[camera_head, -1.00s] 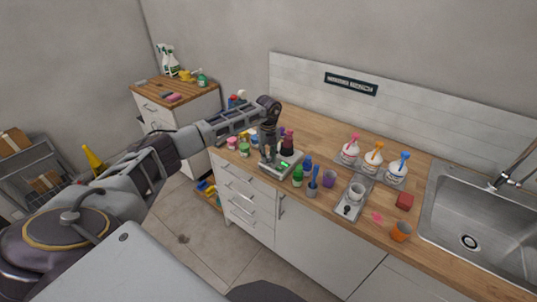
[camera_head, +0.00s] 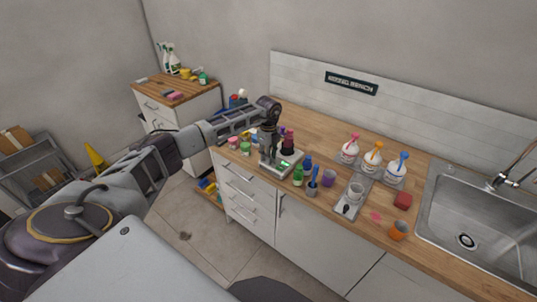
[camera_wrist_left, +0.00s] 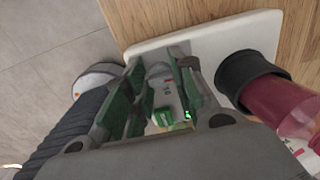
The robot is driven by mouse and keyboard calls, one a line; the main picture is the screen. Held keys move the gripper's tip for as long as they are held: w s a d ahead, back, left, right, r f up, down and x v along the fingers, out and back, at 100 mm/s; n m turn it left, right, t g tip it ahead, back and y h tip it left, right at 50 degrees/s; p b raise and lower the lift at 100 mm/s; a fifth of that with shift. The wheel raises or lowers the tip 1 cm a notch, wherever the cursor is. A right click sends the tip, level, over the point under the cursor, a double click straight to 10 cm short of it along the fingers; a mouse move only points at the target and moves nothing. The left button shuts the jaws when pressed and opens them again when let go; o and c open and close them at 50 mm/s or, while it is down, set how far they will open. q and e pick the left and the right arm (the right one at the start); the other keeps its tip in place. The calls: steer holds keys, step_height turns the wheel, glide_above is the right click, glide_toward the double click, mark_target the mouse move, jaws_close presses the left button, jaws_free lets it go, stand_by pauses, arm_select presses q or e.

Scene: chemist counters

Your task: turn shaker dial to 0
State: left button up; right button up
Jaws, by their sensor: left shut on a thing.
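The shaker (camera_head: 285,170) is a pale, flat device with a small green display, near the front edge of the wooden counter. Its pale casing (camera_wrist_left: 265,30) also shows in the left wrist view. My left gripper (camera_head: 268,160) points down at the shaker's left part. In the left wrist view its fingers (camera_wrist_left: 162,85) close around a small greyish dial (camera_wrist_left: 158,69). The fingers hide most of the dial, and its setting cannot be read. A dark-ringed red vessel (camera_wrist_left: 285,100) stands close to the right of the fingers. My right gripper is not in view.
Farther right are a small device with a black knob (camera_head: 346,208), wash bottles (camera_head: 372,160) and the sink (camera_head: 480,235).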

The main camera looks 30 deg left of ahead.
arm_select(q)
steer(key=shift+r, duration=0.1)
stand_by(0.3)
steer(key=o, duration=1)
steer(key=shift+o, duration=0.2)
step_height(320, 180, up, 12)
stand_by(0.7)
